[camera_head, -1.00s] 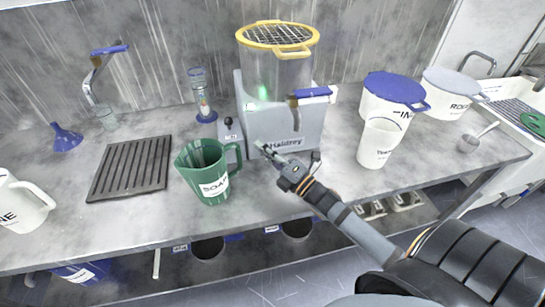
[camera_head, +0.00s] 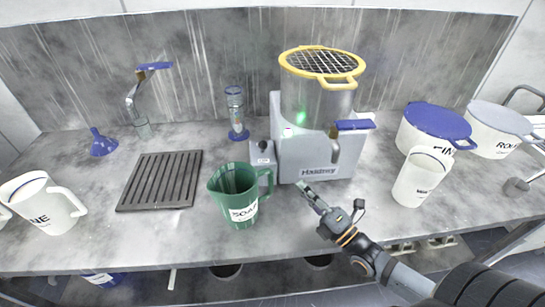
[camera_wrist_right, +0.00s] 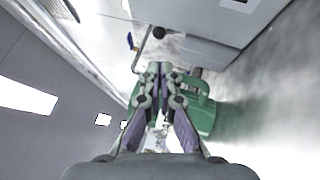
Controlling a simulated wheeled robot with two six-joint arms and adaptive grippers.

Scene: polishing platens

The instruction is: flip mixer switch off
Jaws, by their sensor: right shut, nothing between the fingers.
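The grey mixer (camera_head: 318,152) stands at the back of the counter, with a steel bowl and a yellow wire guard (camera_head: 322,63) on top. A small green light glows on its bowl area. A small grey switch box (camera_head: 262,155) with a dark knob sits against its left side; the lever's exact position is too small to tell. My right gripper (camera_head: 306,190) is shut and empty, in front of the mixer's lower left, apart from the switch. In the wrist view its fingers (camera_wrist_right: 160,72) point toward a dark round knob (camera_wrist_right: 159,32). My left gripper is out of view.
A green soap jug (camera_head: 238,196) stands just left of my right gripper, close to the switch box. A dark slatted rack (camera_head: 160,180) lies further left. A white jug (camera_head: 421,178) and a blue-lidded tub (camera_head: 436,128) stand right. The counter's front middle is clear.

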